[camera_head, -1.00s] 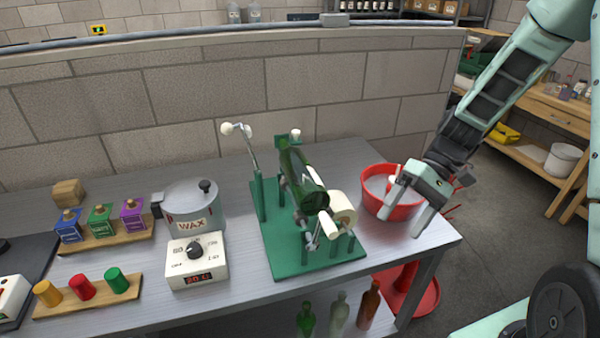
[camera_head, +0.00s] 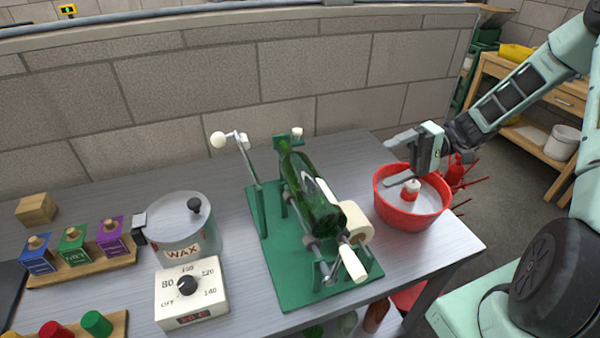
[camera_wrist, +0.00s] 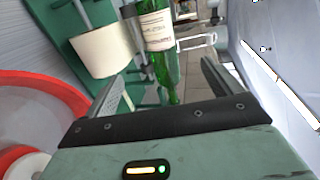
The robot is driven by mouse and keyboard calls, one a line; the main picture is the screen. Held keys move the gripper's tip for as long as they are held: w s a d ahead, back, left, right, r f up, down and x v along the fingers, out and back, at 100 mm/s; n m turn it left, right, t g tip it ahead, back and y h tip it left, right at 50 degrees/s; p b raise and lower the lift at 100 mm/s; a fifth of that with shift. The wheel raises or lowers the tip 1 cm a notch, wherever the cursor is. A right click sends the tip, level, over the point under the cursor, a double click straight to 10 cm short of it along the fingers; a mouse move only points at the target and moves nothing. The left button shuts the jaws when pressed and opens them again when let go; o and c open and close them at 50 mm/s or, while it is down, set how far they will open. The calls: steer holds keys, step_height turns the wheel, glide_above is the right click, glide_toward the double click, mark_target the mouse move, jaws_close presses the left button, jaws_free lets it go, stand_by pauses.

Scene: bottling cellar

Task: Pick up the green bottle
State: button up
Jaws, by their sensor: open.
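A green glass bottle (camera_head: 313,195) lies tilted on the rollers of a green labelling stand (camera_head: 297,287), its neck toward the wall. In the wrist view a green bottle with a pale printed label (camera_wrist: 157,32) shows ahead, between and beyond the fingers. My gripper (camera_head: 396,162) is open and empty, above the red bowl and to the right of the stand, fingers pointing left toward it. A gap separates it from the bottle. Both fingers show in the wrist view (camera_wrist: 162,78). Part of the bottle's underside is hidden by the stand.
The red bowl (camera_head: 441,211) sits close under my gripper. A cream label roll (camera_head: 357,223) and a knobbed lever (camera_head: 218,140) flank the bottle. A wax pot (camera_head: 180,228) stands left. The wall (camera_head: 330,75) rises behind the table.

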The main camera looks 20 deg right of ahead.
steer(key=p, duration=0.4)
glide_toward(321, 190)
steer(key=w+a+f, duration=0.2)
steer(key=a+f, duration=0.1)
steer(key=shift+w+f, duration=0.1)
steer(key=shift+f, duration=0.25)
steer(key=p+x, duration=0.2)
steer(key=x, duration=0.1)
steer(key=p+x, duration=0.1)
steer(key=x, duration=0.1)
steer(key=shift+w+a+f, duration=0.1)
steer(key=shift+w, duration=0.15)
steer(key=shift+a+f, duration=0.15)
steer(key=shift+a, duration=0.05)
steer(key=c, duration=1.7)
jaws_close()
